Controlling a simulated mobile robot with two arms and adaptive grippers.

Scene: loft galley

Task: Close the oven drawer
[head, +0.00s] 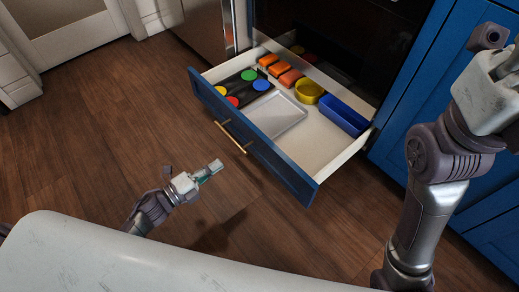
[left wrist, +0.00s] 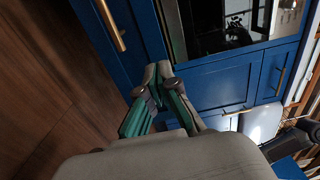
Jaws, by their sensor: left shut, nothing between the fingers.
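The oven drawer (head: 268,153) stands pulled out below the dark oven front (head: 330,40) in the head view. It has a blue front with a brass bar handle (head: 230,137) and a pale inside. My left gripper (head: 214,168) is shut and empty, low in front of the drawer and apart from its front. In the left wrist view, my left gripper's fingers (left wrist: 158,72) are together, and a blue front with a brass handle (left wrist: 111,25) shows beyond them. My right arm comes in at the right of the head view, but its gripper is not visible.
The drawer holds a black tray with coloured discs (head: 230,88), several orange blocks (head: 290,77), a yellow bowl (head: 309,91), a blue bin (head: 343,116) and a pale flat tray (head: 275,117). Blue cabinets (head: 405,110) flank it at right. The wooden floor (head: 110,120) at left is clear.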

